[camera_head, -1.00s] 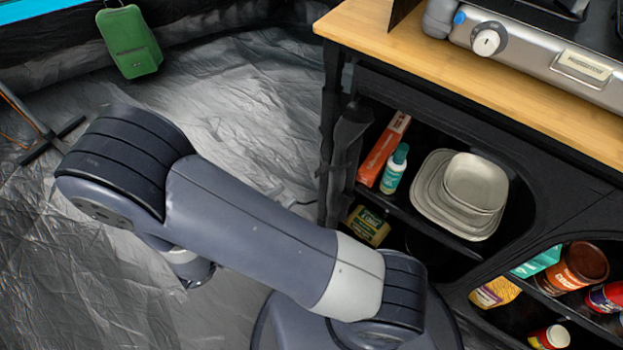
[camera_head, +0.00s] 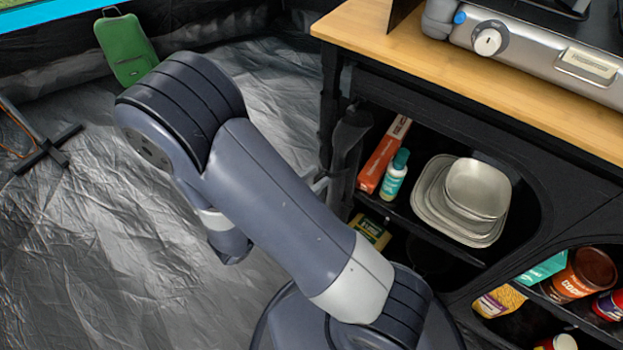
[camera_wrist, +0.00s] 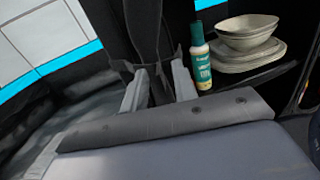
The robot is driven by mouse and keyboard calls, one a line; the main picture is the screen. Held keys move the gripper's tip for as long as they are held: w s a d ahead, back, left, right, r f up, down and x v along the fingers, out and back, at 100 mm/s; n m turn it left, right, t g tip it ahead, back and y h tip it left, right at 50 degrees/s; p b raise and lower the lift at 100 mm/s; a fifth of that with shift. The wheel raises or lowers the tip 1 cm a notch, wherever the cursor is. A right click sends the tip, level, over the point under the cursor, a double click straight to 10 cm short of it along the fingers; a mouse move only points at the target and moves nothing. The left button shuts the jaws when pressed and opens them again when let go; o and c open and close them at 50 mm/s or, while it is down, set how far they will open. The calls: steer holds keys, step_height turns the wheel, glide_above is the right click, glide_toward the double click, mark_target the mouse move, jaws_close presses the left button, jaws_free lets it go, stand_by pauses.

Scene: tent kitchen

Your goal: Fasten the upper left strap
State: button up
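The black rolled-up door flap (camera_head: 348,150) hangs at the left edge of the cabinet opening, and it also shows in the wrist view (camera_wrist: 146,35). A dark strap (camera_wrist: 143,66) crosses the flap just above my fingertips; whether its ends are joined cannot be told. My gripper (camera_wrist: 155,78) is open, one light grey finger on each side of the dark hanging fabric. Contact with it cannot be made out. In the head view my gripper (camera_head: 320,184) is mostly hidden behind my arm, with a light finger showing beside the flap.
A green-capped bottle (camera_head: 395,175), a red box (camera_head: 384,155) and stacked dishes (camera_head: 460,200) stand on the shelf right of the flap. The wooden countertop (camera_head: 440,60) overhangs above. The floor at left is mostly clear.

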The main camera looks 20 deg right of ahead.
mark_target(343, 173)
jaws_close()
steer(key=shift+d, duration=0.1)
stand_by(0.4)
steer(key=shift+s+d+n+t+y, duration=0.35)
steer(key=shift+d+n+t, duration=0.25)
steer(key=shift+t, duration=0.3)
steer(key=shift+s+d, duration=0.2)
steer(key=shift+d, duration=0.7)
steer(key=shift+s+d, duration=0.15)
steer(key=shift+d, duration=0.7)
jaws_free()
steer(key=shift+d, duration=0.1)
